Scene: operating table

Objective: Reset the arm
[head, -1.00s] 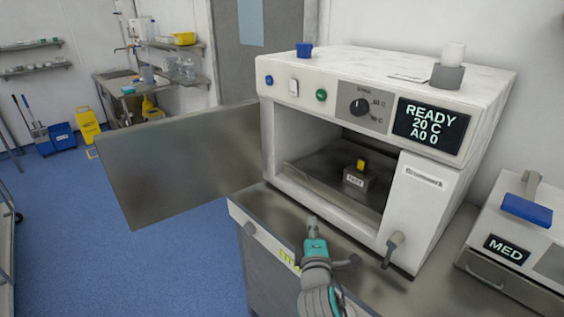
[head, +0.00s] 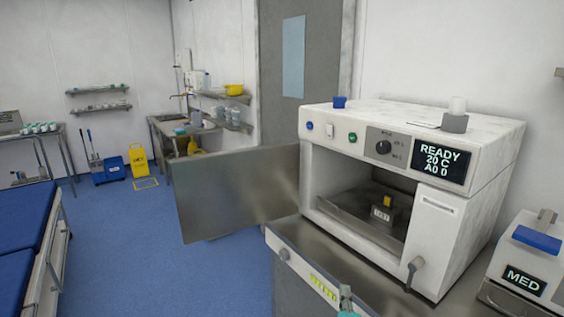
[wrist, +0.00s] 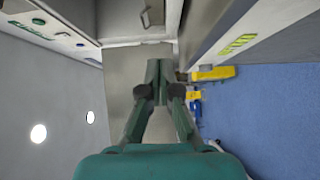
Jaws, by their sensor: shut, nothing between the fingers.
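My gripper (wrist: 158,78) points forward in the wrist view, with its two green fingers together and nothing between them. In the head view only a small teal and grey part of my gripper (head: 346,298) shows at the bottom edge, in front of the metal counter. A white machine (head: 472,122) stands on that counter with its metal door (head: 237,190) swung open to the left. Inside its chamber sits a small grey block with a yellow top (head: 386,209). The machine's display reads READY, 20 C.
A smaller device labelled MED (head: 524,281) stands at the right. A blue-padded table (head: 22,228) is at the left edge. A yellow floor sign (head: 139,161) and a blue bucket (head: 108,171) stand at the back. The blue floor (head: 160,255) between is clear.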

